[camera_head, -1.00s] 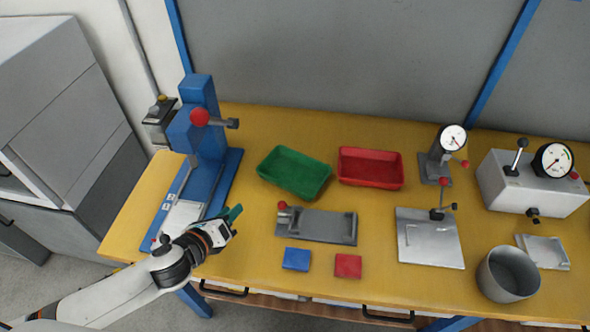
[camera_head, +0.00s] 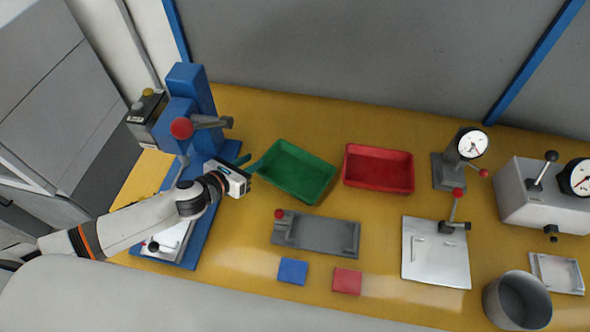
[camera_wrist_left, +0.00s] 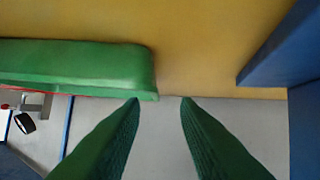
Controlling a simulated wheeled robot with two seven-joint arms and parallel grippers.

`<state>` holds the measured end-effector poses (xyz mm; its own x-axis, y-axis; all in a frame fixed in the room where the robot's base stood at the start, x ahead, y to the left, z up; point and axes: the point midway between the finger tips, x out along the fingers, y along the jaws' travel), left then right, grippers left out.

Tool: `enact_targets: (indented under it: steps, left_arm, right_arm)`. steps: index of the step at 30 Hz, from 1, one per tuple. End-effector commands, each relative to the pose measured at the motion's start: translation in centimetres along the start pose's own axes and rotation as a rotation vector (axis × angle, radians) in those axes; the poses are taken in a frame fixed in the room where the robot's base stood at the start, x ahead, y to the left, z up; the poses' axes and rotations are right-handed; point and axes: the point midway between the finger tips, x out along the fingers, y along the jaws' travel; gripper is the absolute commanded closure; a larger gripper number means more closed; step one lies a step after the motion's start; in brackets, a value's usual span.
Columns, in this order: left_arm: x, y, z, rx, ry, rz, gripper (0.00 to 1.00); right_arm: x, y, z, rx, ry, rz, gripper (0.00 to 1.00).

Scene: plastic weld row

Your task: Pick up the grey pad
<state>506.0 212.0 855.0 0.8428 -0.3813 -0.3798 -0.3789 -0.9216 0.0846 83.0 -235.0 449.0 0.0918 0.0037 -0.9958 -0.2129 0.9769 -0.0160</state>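I cannot make out a separate grey pad in either view. A flat grey fixture (camera_head: 322,234) with a red knob lies in the middle of the bench; whether a pad sits in it, I cannot tell. A blue pad (camera_head: 292,271) and a red pad (camera_head: 346,281) lie in front of it. My left gripper (camera_head: 249,163) is open and empty, between the blue press and the green tray (camera_head: 318,193). In the left wrist view its green fingers (camera_wrist_left: 160,102) are apart with nothing between them, and the tray's edge (camera_wrist_left: 80,65) shows beyond. My right gripper is not in view.
The blue press (camera_head: 203,133) stands left of the gripper. A red tray (camera_head: 378,187) is right of the green one. A silver plate fixture (camera_head: 432,262), a dial gauge stand (camera_head: 446,172) and a grey cup (camera_head: 515,302) stand further right. Bare yellow bench lies between the trays and the grey fixture.

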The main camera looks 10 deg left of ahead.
Motion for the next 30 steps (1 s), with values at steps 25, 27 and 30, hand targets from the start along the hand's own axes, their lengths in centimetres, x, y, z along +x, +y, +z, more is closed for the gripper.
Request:
enact_targets:
  steps: [25, 27, 30]
  left_arm:
    - [6.2, 0.8, 0.2, 0.0, -0.001, 0.0, 0.77]
    - [6.2, 0.8, 0.2, -0.001, -0.001, 0.0, 0.88]
    - [6.2, 0.8, 0.2, -0.001, -0.001, 0.0, 1.0]
  right_arm:
    - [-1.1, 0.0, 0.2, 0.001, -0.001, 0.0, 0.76]
    - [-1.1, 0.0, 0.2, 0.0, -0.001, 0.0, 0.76]
    - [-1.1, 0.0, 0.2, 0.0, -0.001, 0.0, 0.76]
